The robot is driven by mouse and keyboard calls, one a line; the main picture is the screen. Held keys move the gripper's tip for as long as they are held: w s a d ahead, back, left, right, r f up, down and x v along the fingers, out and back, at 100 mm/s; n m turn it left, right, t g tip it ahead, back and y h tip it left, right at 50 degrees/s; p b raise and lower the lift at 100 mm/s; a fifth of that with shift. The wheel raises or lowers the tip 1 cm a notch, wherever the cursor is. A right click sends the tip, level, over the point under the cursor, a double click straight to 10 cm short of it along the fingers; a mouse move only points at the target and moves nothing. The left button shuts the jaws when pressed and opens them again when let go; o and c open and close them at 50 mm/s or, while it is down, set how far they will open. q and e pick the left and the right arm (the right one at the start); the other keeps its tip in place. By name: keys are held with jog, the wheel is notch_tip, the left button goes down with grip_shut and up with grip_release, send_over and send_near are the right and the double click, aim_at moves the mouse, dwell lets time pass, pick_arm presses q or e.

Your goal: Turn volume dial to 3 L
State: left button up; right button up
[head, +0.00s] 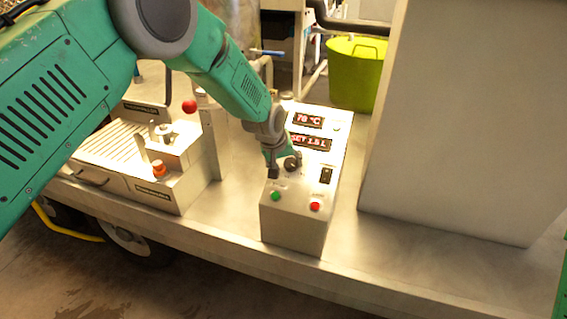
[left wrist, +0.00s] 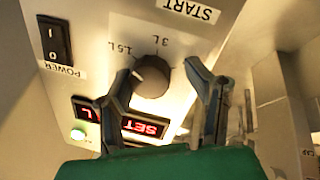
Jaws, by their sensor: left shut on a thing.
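The volume dial (left wrist: 152,78) is a dark round knob on the control box (head: 292,233). In the left wrist view it sits between the two fingers of my left gripper (left wrist: 165,85), which is shut on it. A white mark on the dial points toward the 1.5 L label (left wrist: 117,47); the 3 L label (left wrist: 161,41) is farther round. In the head view the dial (head: 292,163) is partly hidden by my left gripper (head: 284,168). The lower display (head: 310,141) reads SET 1.5 L. My right gripper is not in view.
The box also has a green button (head: 275,196), a red button (head: 315,206), a power switch (head: 326,175) and a 78 °C display (head: 308,120). A metal press unit (head: 150,165) stands left and a tall metal cabinet (head: 455,120) right. Bare trailer deck lies between box and cabinet.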

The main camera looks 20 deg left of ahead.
pick_arm(q)
jog(key=shift+c, duration=1.3)
jog(key=shift+d+r, duration=0.15)
jog(key=shift+d, duration=0.9)
jog(key=shift+c, duration=0.4)
jog(key=shift+a, duration=0.6)
jog(key=shift+a+m, duration=0.3)
jog(key=shift+m, duration=0.1)
jog(key=shift+d+m, duration=0.55)
jog(key=shift+m, duration=0.95)
jog(key=m, duration=0.2)
jog(key=shift+s+a+f+m, duration=0.1)
jog(key=shift+a+f+m, duration=0.1)
jog(key=shift+a+m, duration=0.15)
jog(key=shift+m+y, duration=0.3)
jog(key=shift+m, duration=0.05)
jog(key=shift+d+m+g+p, duration=0.2)
jog(key=shift+m+g+p, duration=0.1)
jog(key=shift+m, duration=0.9)
jog(key=shift+a+m, duration=0.15)
jog(key=shift+m, duration=0.85)
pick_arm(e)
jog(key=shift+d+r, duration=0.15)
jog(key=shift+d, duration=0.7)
